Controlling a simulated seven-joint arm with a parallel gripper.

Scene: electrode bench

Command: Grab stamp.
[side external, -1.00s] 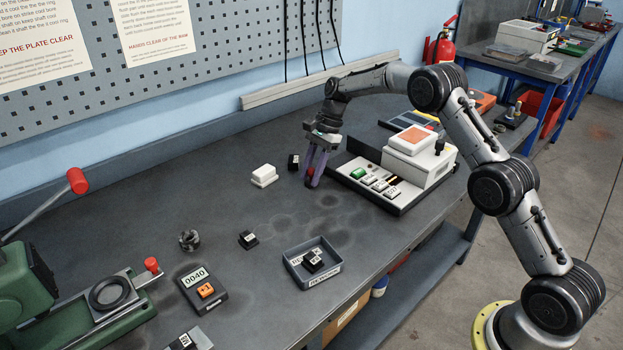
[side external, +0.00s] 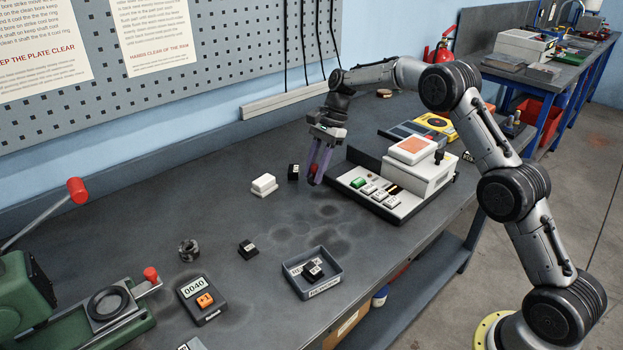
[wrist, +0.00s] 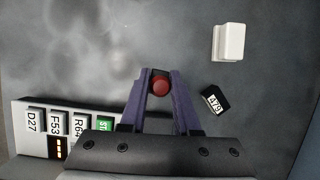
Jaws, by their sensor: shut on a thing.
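My gripper (wrist: 160,86) is shut on a small stamp (wrist: 160,86), seen as a round red knob with a dark part behind it. The knob sits between the two purple fingers at their tips. In the side external view my gripper (side external: 316,181) points down over the bench, left of the white console, with a bit of the red knob (side external: 313,171) showing between the fingers. The stamp's underside is hidden. It seems to be a little above the bench top, but the gap is hard to judge.
A white block (side external: 264,185) and a black labelled block (side external: 293,172) stand left of my gripper. The console (side external: 388,192) with labelled keys is close on the right. A grey tray (side external: 313,289) holding a black block is nearer. The bench between is clear.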

